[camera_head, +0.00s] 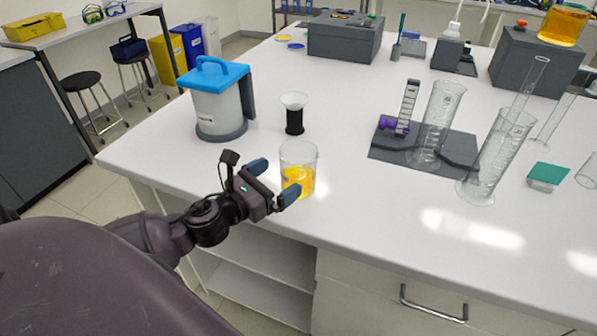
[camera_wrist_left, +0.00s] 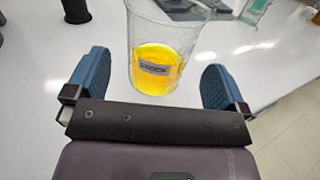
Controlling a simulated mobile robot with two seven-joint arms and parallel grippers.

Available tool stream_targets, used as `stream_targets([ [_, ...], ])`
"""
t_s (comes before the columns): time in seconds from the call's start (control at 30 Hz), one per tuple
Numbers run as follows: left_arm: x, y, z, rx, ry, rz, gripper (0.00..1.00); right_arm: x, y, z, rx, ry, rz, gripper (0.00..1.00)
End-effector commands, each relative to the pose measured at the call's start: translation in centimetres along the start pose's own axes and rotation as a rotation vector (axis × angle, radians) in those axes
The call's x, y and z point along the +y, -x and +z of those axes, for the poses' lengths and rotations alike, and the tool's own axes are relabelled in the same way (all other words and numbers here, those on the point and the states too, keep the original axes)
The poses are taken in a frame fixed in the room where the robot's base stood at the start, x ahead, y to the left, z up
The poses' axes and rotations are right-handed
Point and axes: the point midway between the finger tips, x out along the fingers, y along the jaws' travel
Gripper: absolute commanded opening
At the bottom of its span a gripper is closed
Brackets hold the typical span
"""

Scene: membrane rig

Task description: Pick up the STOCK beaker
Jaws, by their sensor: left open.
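The STOCK beaker (camera_head: 299,160) is clear glass with yellow-orange liquid in its lower part. It stands upright near the front edge of the white bench. In the left wrist view the beaker (camera_wrist_left: 158,65) shows a grey label on its wall and sits between and just beyond the two blue fingertips. My left gripper (camera_head: 274,180) is open, with its fingers pointing toward the beaker; in the left wrist view the open fingers (camera_wrist_left: 155,85) have clear gaps on both sides of the glass. My right gripper is not in view.
A white canister with a blue lid (camera_head: 217,100) stands left behind the beaker. A black-and-white funnel-topped holder (camera_head: 294,112) stands just behind it. Tall glass cylinders (camera_head: 436,125) stand to the right around a dark mat (camera_head: 390,150).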

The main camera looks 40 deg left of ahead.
Motion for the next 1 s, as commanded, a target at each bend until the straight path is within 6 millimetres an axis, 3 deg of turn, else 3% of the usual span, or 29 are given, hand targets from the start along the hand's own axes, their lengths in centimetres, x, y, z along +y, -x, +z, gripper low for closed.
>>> stream_targets([
  [0.23, 0.0, -1.1, -0.3, 0.001, -0.001, 0.001, 1.00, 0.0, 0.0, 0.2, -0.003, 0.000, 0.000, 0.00],
  [0.6, -0.2, -5.2, -1.1, 0.000, 0.000, 0.000, 1.00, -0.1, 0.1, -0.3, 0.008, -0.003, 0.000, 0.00],
  [0.93, -0.2, -5.6, -1.1, 0.001, 0.000, 0.000, 1.00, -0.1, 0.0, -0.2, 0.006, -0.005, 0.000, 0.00],
  [1.0, -0.2, -5.6, -1.1, 0.001, 0.000, 0.000, 0.91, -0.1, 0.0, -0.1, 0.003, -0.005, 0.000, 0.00],
])
